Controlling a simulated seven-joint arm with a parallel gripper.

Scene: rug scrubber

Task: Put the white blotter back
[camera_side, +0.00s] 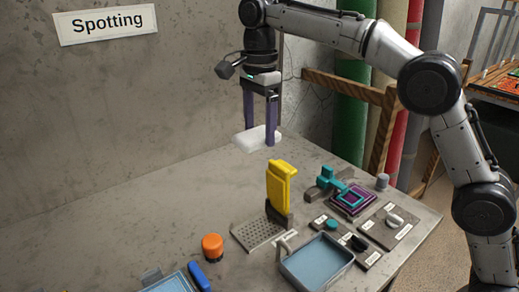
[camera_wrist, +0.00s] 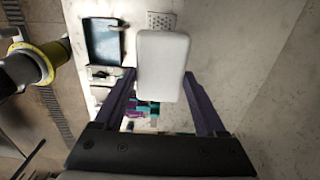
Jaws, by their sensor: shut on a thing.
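The white blotter (camera_side: 255,139), a pale flat block with rounded edges, is held in the air between the two purple fingers of my gripper (camera_side: 262,134). It hangs well above the table, up and left of the yellow piece. In the wrist view the blotter (camera_wrist: 162,62) fills the space between the fingertips and reaches beyond them, and my gripper (camera_wrist: 161,82) is shut on it. The blotter hides part of the table beneath it in that view.
A yellow upright piece (camera_side: 279,186) stands in a dark holder behind a grey perforated plate (camera_side: 258,233). Around are a blue-floored tray (camera_side: 317,262), a teal clamp-like part (camera_side: 327,180), an orange-capped jar (camera_side: 212,247) and a blue bar (camera_side: 199,276). The table's left is clear.

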